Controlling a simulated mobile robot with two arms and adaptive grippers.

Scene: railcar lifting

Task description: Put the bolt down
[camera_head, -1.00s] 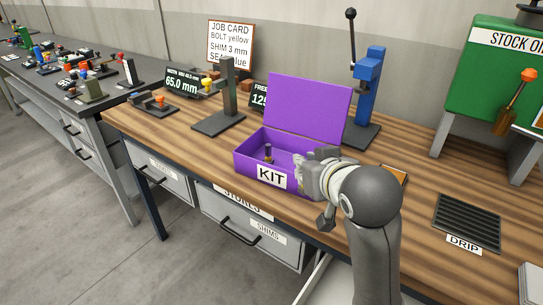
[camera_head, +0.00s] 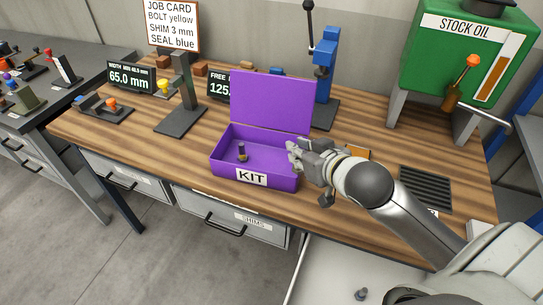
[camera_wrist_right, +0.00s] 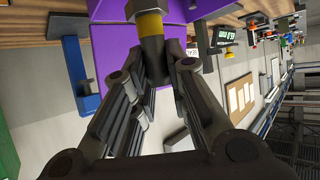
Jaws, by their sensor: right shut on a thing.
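The purple KIT box (camera_head: 272,183) stands on the wooden bench with its lid up. My right gripper (camera_head: 294,155) is at the box's right end, about level with its rim. In the wrist view, the right gripper (camera_wrist_right: 160,65) is shut on a bolt (camera_wrist_right: 151,24) with a dark shaft and a yellow band; its far end is cut off by the frame. In the head view, the held bolt is hidden or too small to make out. A small dark upright piece with a yellowish part (camera_head: 242,152) stands inside the box. My left gripper is out of view.
A blue press (camera_head: 325,55) stands behind the box. A dark measuring stand (camera_head: 181,118) is to its left. A drip grate (camera_head: 425,188) and the green stock oil tank (camera_head: 445,62) are at the right. The bench is clear just left of the box.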

